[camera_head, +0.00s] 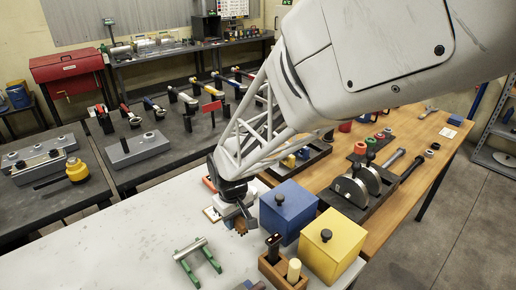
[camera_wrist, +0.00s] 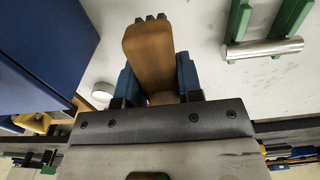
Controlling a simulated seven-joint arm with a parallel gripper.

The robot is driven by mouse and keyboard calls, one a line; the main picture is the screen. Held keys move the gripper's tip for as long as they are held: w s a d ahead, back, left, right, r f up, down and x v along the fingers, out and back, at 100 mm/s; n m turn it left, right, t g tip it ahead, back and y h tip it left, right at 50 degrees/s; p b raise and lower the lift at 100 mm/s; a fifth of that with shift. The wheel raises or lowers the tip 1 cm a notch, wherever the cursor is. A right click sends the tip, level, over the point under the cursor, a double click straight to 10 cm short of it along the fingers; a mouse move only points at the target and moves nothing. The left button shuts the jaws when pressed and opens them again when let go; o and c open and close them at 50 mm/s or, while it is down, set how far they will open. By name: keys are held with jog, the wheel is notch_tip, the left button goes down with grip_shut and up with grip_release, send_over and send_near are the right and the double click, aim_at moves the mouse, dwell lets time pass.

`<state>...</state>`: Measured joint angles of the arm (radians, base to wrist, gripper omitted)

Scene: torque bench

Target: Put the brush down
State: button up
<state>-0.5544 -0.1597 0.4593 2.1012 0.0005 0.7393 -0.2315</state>
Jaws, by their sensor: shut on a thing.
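The brush (camera_wrist: 150,52) has a brown wooden body with dark bristle tufts at its far end. My gripper (camera_wrist: 160,88) is shut on it, with a blue finger on each side. In the head view, my gripper (camera_head: 236,212) is low over the pale bench top (camera_head: 120,245), just left of the blue box. Only a small brown part of the brush (camera_head: 240,227) shows below the fingers there. I cannot tell whether the brush touches the bench.
A blue box (camera_head: 287,208) and a yellow box (camera_head: 334,248) stand to the right. A wooden holder (camera_head: 272,272) with upright handles is in front of them. A green stand with a metal rod (camera_head: 192,249) is at front left. The bench left of my gripper is clear.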

aim_at(236, 240)
jog(key=shift+f, duration=1.55)
jog(key=shift+f, duration=0.1)
jog(key=shift+f, duration=1.8)
jog(key=shift+f, duration=0.1)
jog(key=o, duration=0.9)
jog(key=shift+o, duration=0.2)
notch_tip(236, 240, up, 12)
jog(key=shift+r, duration=0.15)
